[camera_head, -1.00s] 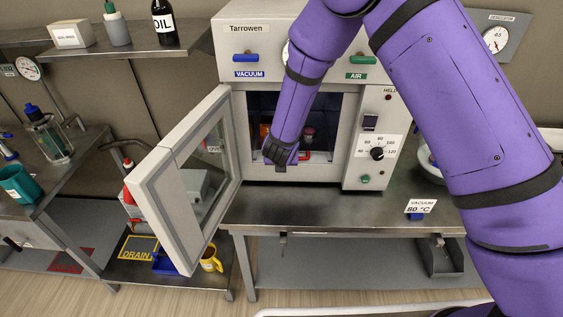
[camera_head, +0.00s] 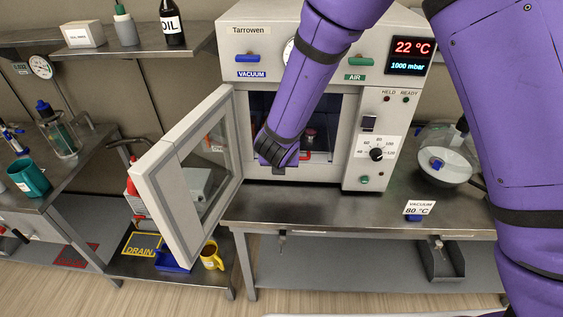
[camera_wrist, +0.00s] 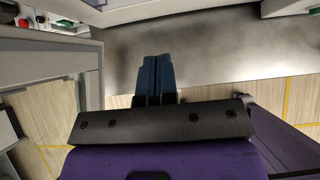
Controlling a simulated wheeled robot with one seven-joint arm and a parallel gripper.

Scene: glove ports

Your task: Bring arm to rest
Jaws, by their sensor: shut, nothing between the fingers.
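My purple arm crosses the head view from the right and reaches down in front of the vacuum oven (camera_head: 240,42). My gripper (camera_wrist: 156,75) shows in the wrist view as two dark blue fingers side by side, touching and empty. In the head view the gripper (camera_head: 278,168) is small and dark, just in front of the oven's opening. The oven door (camera_head: 160,190) stands wide open to the left. Inside the chamber a red item (camera_head: 309,134) shows partly behind my arm; the rest of the inside is hidden.
The oven stands on a steel bench (camera_head: 330,212). A bowl-like vessel with a lid (camera_head: 445,168) and an 80 °C sign (camera_head: 419,207) are at right. A teal beaker (camera_head: 29,178) is on the left bench, an oil bottle (camera_head: 172,25) on the shelf.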

